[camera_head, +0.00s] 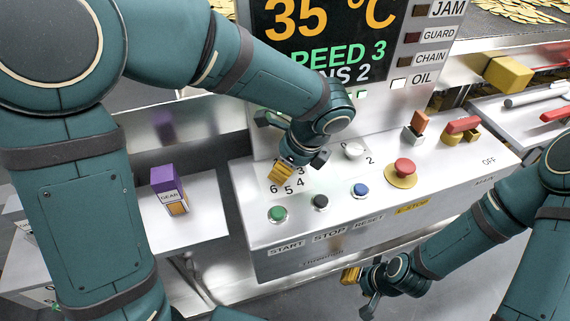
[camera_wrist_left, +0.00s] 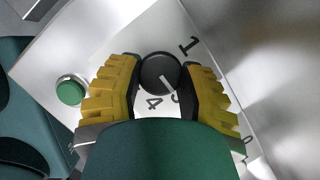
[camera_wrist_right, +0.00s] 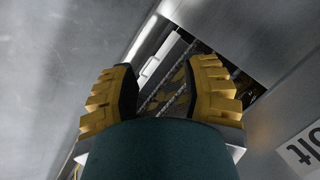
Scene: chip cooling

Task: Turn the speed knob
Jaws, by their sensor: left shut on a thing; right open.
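The speed knob (camera_wrist_left: 158,72) is a round dark knob with a white pointer line, seen in the left wrist view. My left gripper (camera_wrist_left: 161,76) is shut around it, one yellow-and-black finger on each side. The pointer slants to the lower right, toward a partly covered digit beside the 4. In the head view my left gripper (camera_head: 283,170) is over the dial on the sloped panel and hides the knob. The display (camera_head: 335,50) reads SPEED 3. My right gripper (camera_head: 350,276) is open and empty below the panel's front edge; its spread fingers show in the right wrist view (camera_wrist_right: 165,95).
Green (camera_head: 278,213), black (camera_head: 320,201) and blue (camera_head: 360,190) buttons line the panel front. A red emergency-stop button (camera_head: 404,168) is right of them. A purple box (camera_head: 168,188) stands on the left shelf.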

